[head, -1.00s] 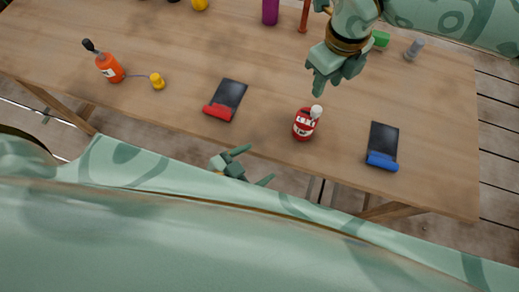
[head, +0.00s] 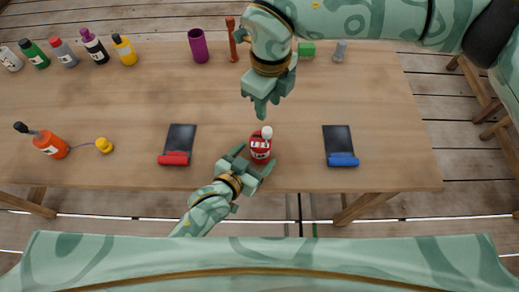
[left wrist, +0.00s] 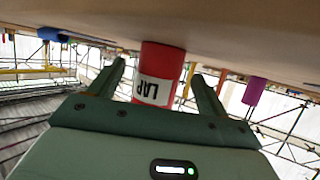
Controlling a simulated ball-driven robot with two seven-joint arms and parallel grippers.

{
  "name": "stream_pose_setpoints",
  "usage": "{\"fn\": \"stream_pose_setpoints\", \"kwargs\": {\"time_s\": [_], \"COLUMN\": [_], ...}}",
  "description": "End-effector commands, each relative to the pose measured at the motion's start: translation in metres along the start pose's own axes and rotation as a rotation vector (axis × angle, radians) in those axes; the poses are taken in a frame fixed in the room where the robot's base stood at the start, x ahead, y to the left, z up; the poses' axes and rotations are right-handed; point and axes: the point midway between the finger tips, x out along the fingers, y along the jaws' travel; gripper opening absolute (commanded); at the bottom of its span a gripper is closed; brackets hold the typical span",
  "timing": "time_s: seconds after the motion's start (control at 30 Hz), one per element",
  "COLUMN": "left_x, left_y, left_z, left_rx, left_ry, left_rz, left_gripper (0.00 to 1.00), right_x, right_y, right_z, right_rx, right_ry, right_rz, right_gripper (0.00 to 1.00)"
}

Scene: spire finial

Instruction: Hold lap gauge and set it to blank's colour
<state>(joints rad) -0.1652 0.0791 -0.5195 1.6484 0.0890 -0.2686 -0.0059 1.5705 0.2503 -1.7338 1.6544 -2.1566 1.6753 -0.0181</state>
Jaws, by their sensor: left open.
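The lap gauge (head: 260,150) is a red cylinder with a white label and a pale knob on top. It stands near the table's front edge; the left wrist view shows it (left wrist: 158,72) with "LAP" on its label. My left gripper (head: 255,163) is open, with its fingers on either side of the gauge and gaps showing beside it. My right gripper (head: 261,106) hangs behind the gauge, above the table; its finger gap is unclear. A dark pad with a red end (head: 175,157) lies left of the gauge, one with a blue end (head: 341,159) right. I cannot tell which thing is the blank.
An orange bottle (head: 51,145) and a yellow knob-like piece (head: 104,145) are at left. Several bottles stand at back left. A purple cylinder (head: 198,46), a brown-orange rod (head: 232,40), a green block (head: 306,48) and a grey piece (head: 340,50) are along the back.

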Motion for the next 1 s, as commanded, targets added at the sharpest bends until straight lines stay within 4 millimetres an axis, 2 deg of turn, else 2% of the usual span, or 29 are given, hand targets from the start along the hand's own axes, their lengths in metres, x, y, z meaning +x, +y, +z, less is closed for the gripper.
{"fn": "stream_pose_setpoints", "kwargs": {"time_s": [0.1, 0.2, 0.57, 0.77, 0.8, 0.87, 1.0], "left_x": [0.018, 0.028, 0.033, 0.033, 0.033, 0.033, 0.033], "left_y": [0.000, 0.000, 0.000, 0.000, 0.000, 0.000, 0.000], "left_z": [-0.001, 0.000, 0.000, 0.000, 0.000, 0.000, 0.000], "left_rx": [0.000, -0.001, 0.000, 0.000, 0.000, 0.000, 0.000], "left_ry": [0.000, 0.000, 0.000, 0.000, 0.000, 0.000, 0.000], "left_rz": [0.000, 0.000, 0.000, 0.000, 0.000, 0.000, 0.000], "left_gripper": [0.77, 0.77, 0.77, 0.26, 0.26, 0.26, 0.26], "right_x": [0.000, 0.000, 0.000, 0.000, 0.000, 0.000, 0.007], "right_y": [0.000, 0.000, 0.000, 0.000, 0.000, 0.000, 0.015], "right_z": [0.000, 0.000, 0.000, 0.000, 0.000, 0.000, 0.001], "right_rx": [0.000, 0.000, 0.000, 0.000, 0.000, 0.001, 0.044], "right_ry": [0.000, 0.000, 0.000, 0.000, 0.000, 0.000, -0.009], "right_rz": [0.000, 0.000, 0.000, 0.000, 0.000, 0.002, 0.086], "right_gripper": [0.36, 0.36, 0.36, 0.36, 0.36, 0.44, 0.44]}}
